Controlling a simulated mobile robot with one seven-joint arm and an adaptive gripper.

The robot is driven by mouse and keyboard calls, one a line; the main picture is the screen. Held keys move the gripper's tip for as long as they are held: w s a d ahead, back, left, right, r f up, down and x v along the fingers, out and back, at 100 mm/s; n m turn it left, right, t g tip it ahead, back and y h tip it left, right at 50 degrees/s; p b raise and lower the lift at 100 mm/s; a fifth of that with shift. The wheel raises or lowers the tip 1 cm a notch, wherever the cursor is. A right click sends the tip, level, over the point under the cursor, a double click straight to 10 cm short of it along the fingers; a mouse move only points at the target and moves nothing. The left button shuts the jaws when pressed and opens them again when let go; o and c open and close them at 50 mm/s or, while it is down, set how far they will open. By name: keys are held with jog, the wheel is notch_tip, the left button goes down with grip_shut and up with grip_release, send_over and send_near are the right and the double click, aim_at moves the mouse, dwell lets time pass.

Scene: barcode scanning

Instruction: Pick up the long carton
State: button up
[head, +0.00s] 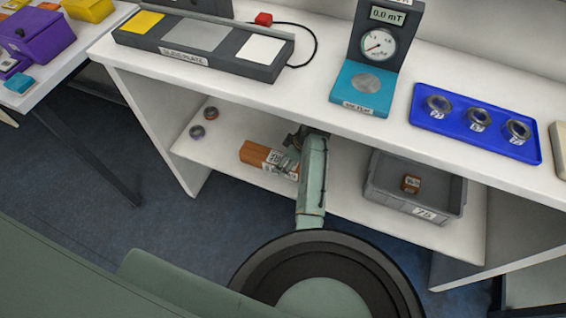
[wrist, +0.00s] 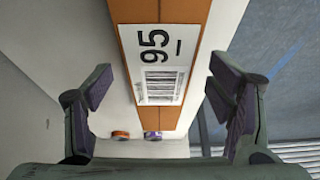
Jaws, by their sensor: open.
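The long carton (head: 256,154) is orange-brown with a white label and lies on the lower shelf in the head view. In the wrist view the carton (wrist: 187,12) runs down the middle of the picture, its white label showing "95" and a barcode. My gripper (head: 287,160) is at the carton's right part in the head view, hiding some of it. In the wrist view my gripper (wrist: 160,98) is open, one finger on each side of the carton, with a visible gap on both sides.
Two small rings (head: 204,122) lie on the shelf (head: 228,138) to the left. A grey bin (head: 376,189) with a small brown box (head: 411,184) stands right of my arm. The white tabletop (head: 318,95) above carries a dial gauge (head: 378,43) and a blue tray (head: 458,142).

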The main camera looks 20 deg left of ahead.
jog(key=shift+x, duration=1.25)
jog(key=shift+c, duration=0.5)
grip_shut()
jog(key=shift+w+r, duration=0.1)
jog(key=shift+w, duration=0.05)
